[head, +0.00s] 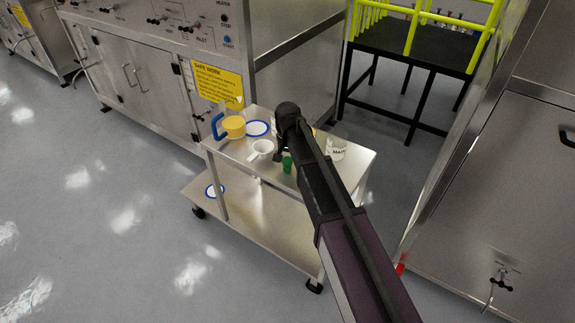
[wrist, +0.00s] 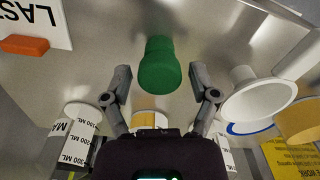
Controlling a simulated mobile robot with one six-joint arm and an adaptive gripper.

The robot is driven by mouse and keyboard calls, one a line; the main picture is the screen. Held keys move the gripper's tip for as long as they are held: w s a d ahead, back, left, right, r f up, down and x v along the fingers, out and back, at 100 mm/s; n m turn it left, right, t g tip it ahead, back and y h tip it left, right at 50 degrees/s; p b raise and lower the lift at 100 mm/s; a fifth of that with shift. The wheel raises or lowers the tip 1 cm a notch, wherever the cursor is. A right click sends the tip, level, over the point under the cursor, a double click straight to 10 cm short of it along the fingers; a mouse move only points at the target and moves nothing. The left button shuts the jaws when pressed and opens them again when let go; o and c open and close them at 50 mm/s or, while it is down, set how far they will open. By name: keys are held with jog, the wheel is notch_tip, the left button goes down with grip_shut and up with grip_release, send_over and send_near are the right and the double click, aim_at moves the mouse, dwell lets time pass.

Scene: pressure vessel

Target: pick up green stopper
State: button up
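The green stopper (wrist: 159,68) stands out between and just ahead of my gripper's fingertips in the wrist view. In the head view the green stopper (head: 287,164) is on the top shelf of a steel cart, beside my wrist. My gripper (wrist: 161,84) is open, with one grey finger on each side of the stopper and a gap to each. In the head view my gripper (head: 281,155) is dark and mostly hidden by my own arm and wrist.
An orange block (wrist: 24,45) shows in the wrist view. Steel cabinets stand behind.

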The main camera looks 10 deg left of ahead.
aim_at(288, 159)
jog(key=c, duration=0.6)
jog(key=shift+c, duration=0.2)
jog(key=shift+r, duration=0.2)
notch_tip(288, 159, up, 3)
jog(key=p, duration=0.3)
jog(key=s+d+p, duration=0.1)
jog(key=s+d, duration=0.2)
jog(key=s, duration=0.4)
jog(key=s+d+r+p, duration=0.1)
jog(key=s+d, duration=0.2)
jog(key=s, duration=0.4)
jog(key=shift+s+d+r, duration=0.25)
jog(key=shift+s+r, duration=0.05)
jog(key=shift+s, duration=0.05)
